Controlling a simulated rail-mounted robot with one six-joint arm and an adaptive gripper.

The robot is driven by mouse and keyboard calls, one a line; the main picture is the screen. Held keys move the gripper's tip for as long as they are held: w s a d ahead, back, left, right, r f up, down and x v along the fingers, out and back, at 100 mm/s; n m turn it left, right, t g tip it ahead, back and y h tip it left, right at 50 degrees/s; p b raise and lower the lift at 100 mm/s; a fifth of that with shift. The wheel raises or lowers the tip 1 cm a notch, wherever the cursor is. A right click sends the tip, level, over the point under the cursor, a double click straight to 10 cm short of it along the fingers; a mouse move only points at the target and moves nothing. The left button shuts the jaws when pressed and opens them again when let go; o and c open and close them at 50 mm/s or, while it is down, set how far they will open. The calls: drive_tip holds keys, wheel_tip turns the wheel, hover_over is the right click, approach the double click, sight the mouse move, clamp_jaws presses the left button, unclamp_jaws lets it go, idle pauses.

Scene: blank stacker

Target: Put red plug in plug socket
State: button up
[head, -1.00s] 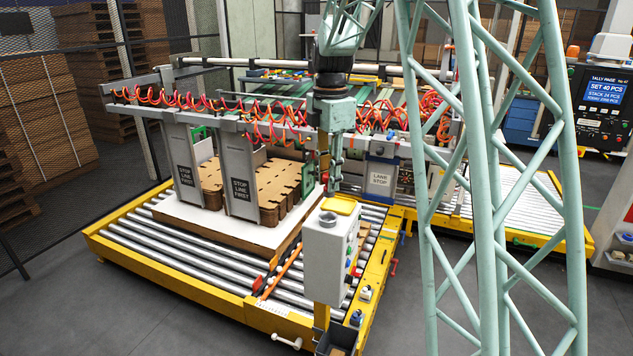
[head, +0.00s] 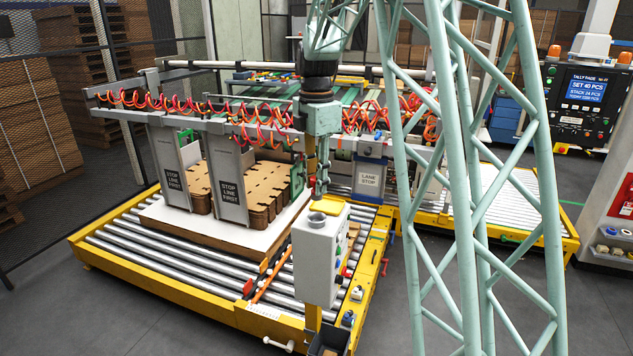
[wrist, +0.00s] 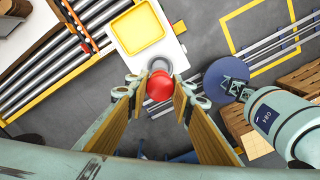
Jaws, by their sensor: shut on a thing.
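The red plug (wrist: 160,86) shows as a round red knob between my fingertips in the wrist view. My gripper (wrist: 160,92) is shut on it. In the head view, my gripper (head: 318,192) hangs just behind the top of a white control box (head: 318,250), and the plug is too small to make out clearly. A grey ring (wrist: 160,64) shows right beyond the plug at the box's near edge in the wrist view. I cannot tell whether it is the socket or whether the plug touches it.
A yellow tray (wrist: 138,27) tops the control box. Behind it, a roller conveyor (head: 150,262) with a yellow frame carries stacked brown blanks (head: 262,188). Grey stop plates (head: 229,185) and orange coiled hoses (head: 265,125) stand over them. A console (head: 588,100) stands at right.

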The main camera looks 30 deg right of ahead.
sight(317, 200)
drive_tip(key=shift+f+b, duration=1.75)
drive_tip(key=shift+f, duration=1.35)
drive_tip(key=shift+f+b, duration=0.6)
drive_tip(key=shift+f, duration=0.65)
drive_tip(key=o, duration=0.9)
drive_tip(key=shift+r, duration=0.15)
drive_tip(key=shift+r, duration=5.9)
